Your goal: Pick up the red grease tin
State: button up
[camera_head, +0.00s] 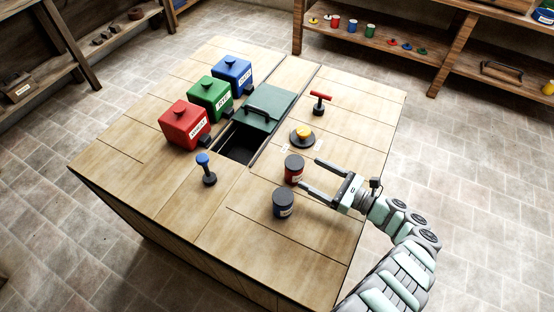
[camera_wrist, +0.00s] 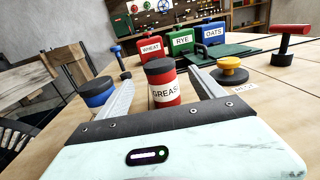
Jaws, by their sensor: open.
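The red grease tin (camera_head: 293,169) stands upright on the wooden table, with a dark lid. In the wrist view the tin (camera_wrist: 162,84) shows a white label reading GREASE. My gripper (camera_head: 310,174) is open and low over the table, coming from the right. Its fingers point towards the tin, which shows between them in the wrist view (camera_wrist: 163,88). I cannot tell whether either finger touches the tin. A blue tin with a dark lid (camera_head: 283,203) stands nearer the front, beside one finger; it also shows at the left in the wrist view (camera_wrist: 97,92).
A yellow knob on a dark base (camera_head: 302,134) and a red T-handle (camera_head: 319,103) stand behind the tin. A blue-topped lever (camera_head: 206,168) stands left. Red (camera_head: 185,123), green (camera_head: 210,98) and blue (camera_head: 232,75) boxes line the far side beside an open hatch (camera_head: 238,146).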

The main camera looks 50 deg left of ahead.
aim_at(286, 160)
jog(key=p+x, duration=0.1)
jog(key=x, duration=0.9)
jog(key=shift+a+r, duration=0.1)
grip_shut()
dwell(0.7)
